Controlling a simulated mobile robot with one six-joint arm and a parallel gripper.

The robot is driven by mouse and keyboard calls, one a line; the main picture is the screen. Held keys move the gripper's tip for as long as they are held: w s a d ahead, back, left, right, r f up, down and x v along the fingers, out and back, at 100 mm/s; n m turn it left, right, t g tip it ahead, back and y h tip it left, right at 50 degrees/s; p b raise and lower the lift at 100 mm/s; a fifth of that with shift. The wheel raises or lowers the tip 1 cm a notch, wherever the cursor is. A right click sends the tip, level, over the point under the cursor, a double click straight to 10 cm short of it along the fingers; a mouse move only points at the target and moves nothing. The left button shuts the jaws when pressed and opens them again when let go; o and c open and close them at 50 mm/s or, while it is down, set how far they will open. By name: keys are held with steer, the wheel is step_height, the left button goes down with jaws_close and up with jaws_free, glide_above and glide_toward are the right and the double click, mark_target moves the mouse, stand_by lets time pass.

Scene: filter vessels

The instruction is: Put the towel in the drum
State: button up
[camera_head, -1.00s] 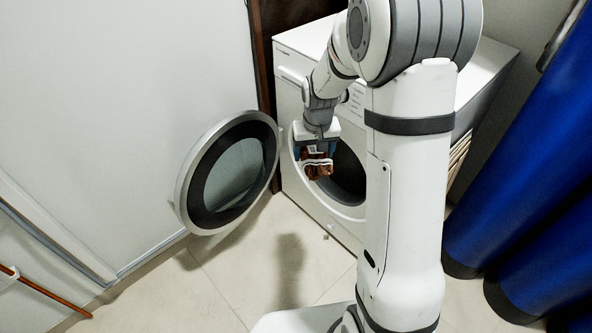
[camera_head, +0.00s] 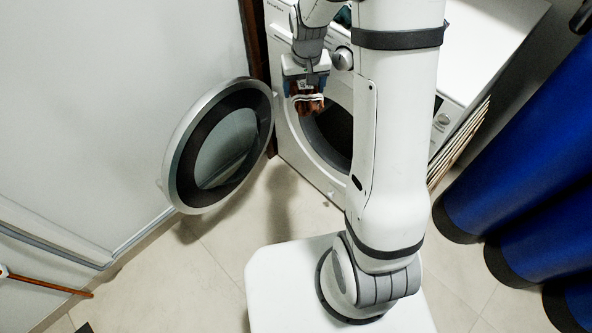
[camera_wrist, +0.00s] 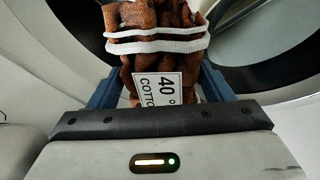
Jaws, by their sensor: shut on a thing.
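A brown towel (camera_head: 308,104) with white stripes hangs in my gripper (camera_head: 305,88). In the wrist view the towel (camera_wrist: 158,65) is bunched between the two blue fingers, and a white tag reading "40" and "COTTO" shows on it. My gripper is shut on the towel and is at the front of the washing machine (camera_head: 285,139), by its round opening. The dark drum (camera_head: 335,128) shows behind and to the right of the towel, partly hidden by my arm. I cannot tell whether the towel has crossed the opening's rim.
The round door (camera_head: 219,145) is swung open to the left of the opening, close to the white wall (camera_head: 110,110). Blue rolls (camera_head: 520,140) stand at the right. The tiled floor (camera_head: 225,260) in front of the door is clear.

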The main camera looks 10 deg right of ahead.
steer(key=s+a+f+n+t+h+b, duration=0.1)
steer(key=s+f+n+t+h+b, duration=0.2)
steer(key=f+n, duration=0.75)
steer(key=s+a+f+n+h+b, duration=0.25)
steer(key=f+n+h, duration=0.4)
steer(key=n, duration=0.65)
steer(key=s+a+f+n+t+h+b, duration=0.1)
steer(key=s+f+n+t+h+b, duration=0.15)
steer(key=f+n, duration=0.9)
steer(key=w+d+b, duration=0.2)
steer(key=w+d, duration=0.3)
steer(key=d, duration=0.4)
steer(key=w+d+f+b, duration=0.1)
steer(key=w+d+b, duration=0.1)
steer(key=w+d, duration=0.4)
steer(key=w+d+f+b, duration=0.1)
steer(key=w+d, duration=0.4)
steer(key=d, duration=0.7)
steer(key=shift+w+f+b, duration=0.2)
steer(key=shift+w+b, duration=0.1)
steer(key=shift+b, duration=0.6)
steer(key=shift+g, duration=0.25)
steer(key=o, duration=1.2)
